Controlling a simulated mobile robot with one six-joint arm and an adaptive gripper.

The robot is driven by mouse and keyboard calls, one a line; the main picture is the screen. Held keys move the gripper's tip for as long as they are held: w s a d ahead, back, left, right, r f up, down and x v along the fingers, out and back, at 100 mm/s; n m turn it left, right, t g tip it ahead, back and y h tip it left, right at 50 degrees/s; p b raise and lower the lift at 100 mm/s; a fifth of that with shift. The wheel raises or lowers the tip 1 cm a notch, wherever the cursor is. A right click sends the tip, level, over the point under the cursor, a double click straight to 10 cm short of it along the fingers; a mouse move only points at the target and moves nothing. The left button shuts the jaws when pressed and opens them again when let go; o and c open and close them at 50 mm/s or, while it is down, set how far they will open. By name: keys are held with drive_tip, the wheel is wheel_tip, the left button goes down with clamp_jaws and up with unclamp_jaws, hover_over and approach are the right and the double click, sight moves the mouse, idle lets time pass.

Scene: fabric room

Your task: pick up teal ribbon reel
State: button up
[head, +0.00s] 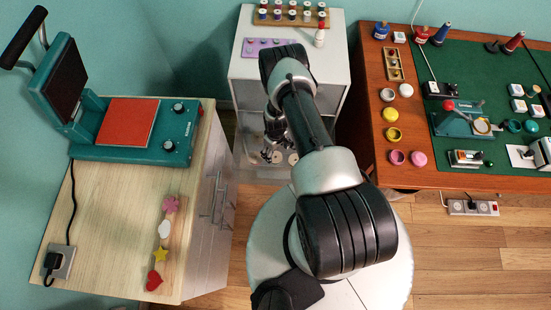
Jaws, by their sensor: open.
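Two small round teal pieces lie side by side at the right of the green mat (470,75); the left one (513,126) looks like the teal ribbon reel, though they are too small to be sure. My gripper (280,156) is open and appears empty, low in front of the white cabinet, partly hidden by my arm. It is far to the left of the teal pieces.
The wooden table (378,70) also bears yellow reels (394,134), pink reels (397,157), a teal press (462,120) and white boxes. A teal heat press (130,125) stands on the left cabinet (110,220). A white cabinet (243,65) stands between.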

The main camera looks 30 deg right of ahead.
sight(276, 156)
wheel_tip(276, 156, down, 5)
drive_tip(key=shift+s+b, duration=0.1)
drive_tip(key=shift+b, duration=1.05)
drive_tip(key=shift+r, duration=0.1)
drive_tip(key=c, duration=0.9)
drive_tip(key=shift+r, duration=0.1)
